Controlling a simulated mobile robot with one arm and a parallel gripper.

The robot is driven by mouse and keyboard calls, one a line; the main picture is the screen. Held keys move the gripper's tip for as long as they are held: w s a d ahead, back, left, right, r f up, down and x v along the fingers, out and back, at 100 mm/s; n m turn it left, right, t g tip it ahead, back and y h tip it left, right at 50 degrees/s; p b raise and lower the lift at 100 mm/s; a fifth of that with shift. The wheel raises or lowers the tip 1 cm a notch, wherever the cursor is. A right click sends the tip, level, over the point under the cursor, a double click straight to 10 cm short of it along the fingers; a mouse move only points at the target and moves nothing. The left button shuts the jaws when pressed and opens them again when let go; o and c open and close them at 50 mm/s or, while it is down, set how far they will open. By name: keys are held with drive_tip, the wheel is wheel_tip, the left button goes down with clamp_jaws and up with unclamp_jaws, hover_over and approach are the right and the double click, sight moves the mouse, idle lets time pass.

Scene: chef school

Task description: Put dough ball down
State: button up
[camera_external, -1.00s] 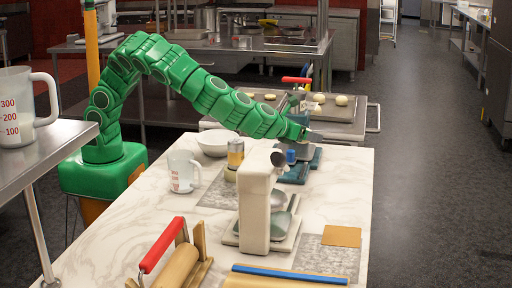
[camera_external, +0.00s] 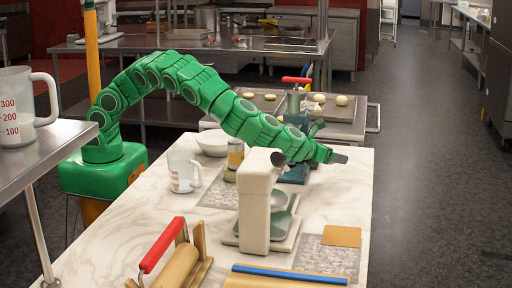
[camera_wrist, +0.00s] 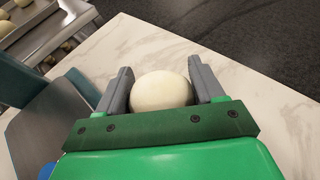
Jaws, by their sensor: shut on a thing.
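My gripper (camera_external: 338,158) is at the end of the green arm, above the far right part of the marble table (camera_external: 345,190). In the wrist view, my gripper (camera_wrist: 160,88) is shut on a pale, round dough ball (camera_wrist: 161,92), which sits between its two grey fingers. Bare marble and the table edge lie beyond the ball in that view. The height of the ball above the table is hard to tell. In the external view I cannot make out the held ball.
A metal tray stand (camera_external: 350,128) with dough pieces is behind the table. A white stand mixer (camera_external: 257,200), a dough press (camera_external: 296,172), a measuring cup (camera_external: 183,172) and a tan square (camera_external: 341,236) are on the table.

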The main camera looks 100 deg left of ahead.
sight(336, 177)
drive_tip(key=shift+w+f, duration=0.8)
drive_tip(key=shift+f, duration=0.15)
drive_tip(key=shift+d+f, duration=0.1)
drive_tip(key=shift+f, duration=1.4)
drive_tip(key=o, duration=1.1)
drive_tip(key=shift+f, duration=0.1)
drive_tip(key=shift+s+d+r, duration=0.35)
drive_tip(key=shift+d+r, duration=0.05)
drive_tip(key=v, duration=1)
drive_tip(key=shift+s+d+r, duration=0.1)
drive_tip(key=shift+s+d, duration=0.1)
drive_tip(key=shift+s, duration=0.05)
